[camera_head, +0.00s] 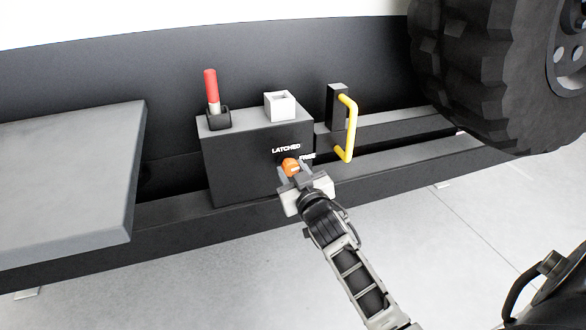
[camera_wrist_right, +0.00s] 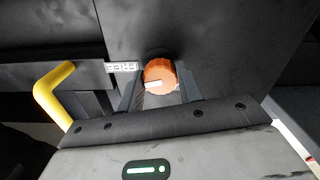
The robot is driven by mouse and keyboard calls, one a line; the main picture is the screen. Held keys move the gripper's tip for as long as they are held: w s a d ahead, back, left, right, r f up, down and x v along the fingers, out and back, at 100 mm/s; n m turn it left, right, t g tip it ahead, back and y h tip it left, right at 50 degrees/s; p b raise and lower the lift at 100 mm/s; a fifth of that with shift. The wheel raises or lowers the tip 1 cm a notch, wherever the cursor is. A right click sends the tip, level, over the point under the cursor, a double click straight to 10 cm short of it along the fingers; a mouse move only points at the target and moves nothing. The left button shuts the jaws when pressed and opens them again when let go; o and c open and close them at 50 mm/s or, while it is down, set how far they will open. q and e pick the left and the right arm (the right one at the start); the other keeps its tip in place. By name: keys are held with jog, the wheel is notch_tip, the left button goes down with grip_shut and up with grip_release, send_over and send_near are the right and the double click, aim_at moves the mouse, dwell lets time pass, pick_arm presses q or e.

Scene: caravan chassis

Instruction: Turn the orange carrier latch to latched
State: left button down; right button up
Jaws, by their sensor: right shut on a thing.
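The orange carrier latch (camera_head: 291,166) is a round ribbed knob on the front of a dark box (camera_head: 240,170). A white "LATCHED" label sits above it, and a second white label, partly hidden, is at its right. My right gripper (camera_head: 294,172) reaches up to the knob and is shut on it. My left gripper is not in view.
A yellow handle (camera_head: 348,128) stands just right of the box. A red-handled lever (camera_head: 211,88) and a white square socket (camera_head: 280,105) are on the box top. A grey step (camera_head: 70,180) is at left, a large tyre (camera_head: 480,70) at right. The floor in front is clear.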

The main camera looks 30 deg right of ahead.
jog(key=shift+r+n, duration=0.1)
jog(key=shift+n, duration=0.4)
jog(key=shift+n+p, duration=0.35)
jog(key=shift+n, duration=0.05)
jog(key=shift+n+p, duration=0.3)
jog(key=shift+n, duration=0.7)
jog(key=n, duration=0.2)
jog(key=shift+n+p, duration=0.3)
jog(key=n, duration=0.2)
jog(key=shift+d+n, duration=0.1)
jog(key=shift+n, duration=0.3)
jog(key=n, duration=0.2)
jog(key=shift+n, duration=0.3)
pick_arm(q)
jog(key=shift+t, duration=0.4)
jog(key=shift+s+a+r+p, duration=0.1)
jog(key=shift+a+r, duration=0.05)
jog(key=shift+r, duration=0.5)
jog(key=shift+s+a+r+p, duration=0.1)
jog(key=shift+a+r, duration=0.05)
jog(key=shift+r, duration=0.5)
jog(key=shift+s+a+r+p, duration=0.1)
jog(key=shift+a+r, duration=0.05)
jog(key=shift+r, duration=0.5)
pick_arm(e)
jog(key=shift+n, duration=1.9)
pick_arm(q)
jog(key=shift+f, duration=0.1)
